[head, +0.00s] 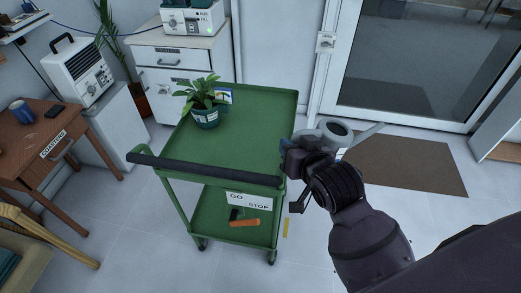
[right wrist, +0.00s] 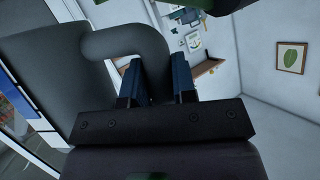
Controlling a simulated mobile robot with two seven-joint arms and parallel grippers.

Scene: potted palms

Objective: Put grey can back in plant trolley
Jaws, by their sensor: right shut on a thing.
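The grey can (head: 337,131) is a watering can with a round open top and a spout pointing right. In the head view it is held in the air just right of the trolley's top. My right gripper (head: 308,152) is shut on its handle. In the right wrist view the can's curved handle (right wrist: 125,38) runs down to the blue fingers (right wrist: 158,82). The green plant trolley (head: 262,118) has a top tray, a push bar and a lower shelf. My left gripper is not in view.
An orange-handled tool (head: 244,222) lies on the lower shelf. A brown mat (head: 410,165) lies before the glass door. A wooden desk (head: 62,135) stands left.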

